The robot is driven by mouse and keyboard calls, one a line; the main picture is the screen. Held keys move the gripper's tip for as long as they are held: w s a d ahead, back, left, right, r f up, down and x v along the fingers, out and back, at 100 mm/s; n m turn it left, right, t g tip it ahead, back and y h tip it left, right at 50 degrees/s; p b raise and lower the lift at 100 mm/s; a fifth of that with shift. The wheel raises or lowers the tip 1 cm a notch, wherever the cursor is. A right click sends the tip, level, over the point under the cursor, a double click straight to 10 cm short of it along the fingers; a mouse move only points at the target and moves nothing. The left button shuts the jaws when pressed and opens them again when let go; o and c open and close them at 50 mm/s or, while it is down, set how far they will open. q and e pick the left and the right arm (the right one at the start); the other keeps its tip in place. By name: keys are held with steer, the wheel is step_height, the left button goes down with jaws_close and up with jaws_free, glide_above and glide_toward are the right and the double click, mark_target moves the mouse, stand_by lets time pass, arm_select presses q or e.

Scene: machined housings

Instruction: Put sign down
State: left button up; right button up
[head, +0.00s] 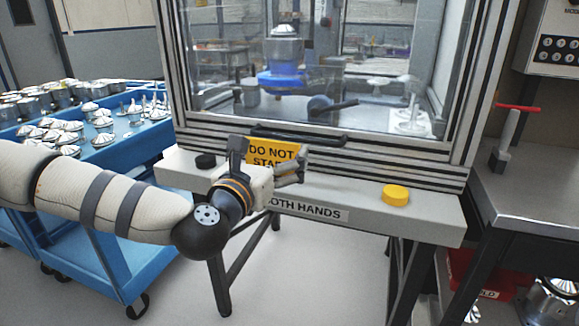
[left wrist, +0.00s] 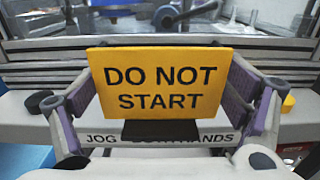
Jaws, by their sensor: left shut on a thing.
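The yellow sign (head: 268,151) reads "DO NOT START" in black and stands upright, facing me; it fills the middle of the left wrist view (left wrist: 160,85). A dark block (left wrist: 160,131) shows under its lower edge. My left gripper (head: 268,163) is shut on the sign, with a finger at each side edge, as the left wrist view also shows. The sign is at the pale ledge (head: 360,212) in front of the glazed machine. I cannot tell whether it touches the ledge. My right gripper is not in view.
The ledge has a black button (head: 205,161) left of the sign and a yellow button (head: 396,195) to the right. A dark handle (head: 300,137) is just behind the sign. Blue carts (head: 105,155) with metal parts stand left; a grey bench (head: 535,185) stands right.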

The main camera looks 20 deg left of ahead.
arm_select(q)
steer(key=w, duration=0.3)
steer(key=w+f, duration=0.1)
steer(key=w, duration=0.3)
steer(key=w+f, duration=0.1)
steer(key=w, duration=0.3)
steer(key=shift+d+f+b, duration=0.15)
steer(key=shift+f+b, duration=0.1)
steer(key=shift+b, duration=0.05)
steer(key=shift+f, duration=0.6)
steer(key=f, duration=0.3)
steer(key=shift+w+f, duration=0.2)
steer(key=shift+w, duration=0.2)
steer(key=shift+f, duration=0.3)
steer(key=o, duration=0.9)
steer(key=shift+r, duration=0.1)
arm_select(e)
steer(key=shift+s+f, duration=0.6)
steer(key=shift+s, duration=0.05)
arm_select(q)
steer(key=shift+r, duration=0.15)
